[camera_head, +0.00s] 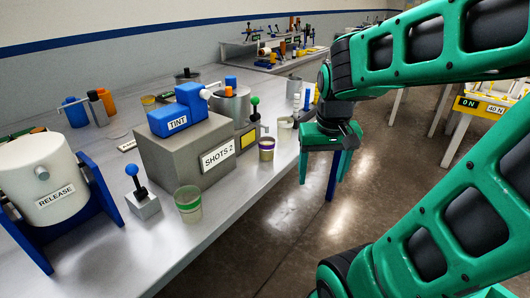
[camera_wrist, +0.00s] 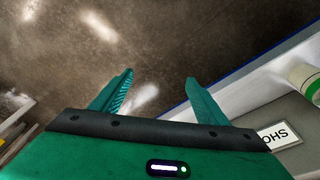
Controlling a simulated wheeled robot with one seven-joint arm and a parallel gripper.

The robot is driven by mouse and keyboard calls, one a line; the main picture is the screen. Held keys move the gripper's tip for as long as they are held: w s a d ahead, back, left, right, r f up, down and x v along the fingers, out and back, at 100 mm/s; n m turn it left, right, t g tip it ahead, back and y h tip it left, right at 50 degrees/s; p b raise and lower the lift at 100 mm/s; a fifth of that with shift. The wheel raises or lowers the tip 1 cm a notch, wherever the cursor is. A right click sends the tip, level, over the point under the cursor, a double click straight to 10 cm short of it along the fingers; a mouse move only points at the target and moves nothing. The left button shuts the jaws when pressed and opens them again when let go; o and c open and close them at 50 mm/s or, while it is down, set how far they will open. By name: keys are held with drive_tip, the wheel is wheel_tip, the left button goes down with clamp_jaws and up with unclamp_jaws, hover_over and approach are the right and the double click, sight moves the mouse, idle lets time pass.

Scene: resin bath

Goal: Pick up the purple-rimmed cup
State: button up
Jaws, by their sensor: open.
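The purple-rimmed cup (camera_head: 266,150) stands upright on the grey table, near its right edge, just right of the SHOTS 2 box in the head view. I cannot make it out in the wrist view. My gripper (camera_head: 338,178) hangs to the right of the cup, past the table edge and over the floor, clear of the cup. In the wrist view my gripper (camera_wrist: 156,82) shows two green fingers spread apart with nothing between them, mostly over bare floor.
A green-rimmed cup (camera_head: 188,204) stands nearer on the table (camera_head: 165,250); a pale cup (camera_head: 285,128) stands behind the purple-rimmed one. The SHOTS 2 box (camera_head: 185,150) and a green-knobbed lever (camera_head: 255,108) are close on the left. Open floor (camera_head: 300,220) lies right of the table.

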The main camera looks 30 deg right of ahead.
sight(267, 141)
drive_tip(key=w+r+n+t+h, duration=0.1)
drive_tip(key=w+r+t, duration=0.1)
drive_tip(key=w, duration=1)
drive_tip(key=w+r+t+h, duration=0.1)
drive_tip(key=w+t, duration=0.2)
drive_tip(key=w, duration=0.8)
drive_tip(key=shift+a+x, duration=0.2)
drive_tip(key=shift+x, duration=5.2)
drive_tip(key=c, duration=1.1)
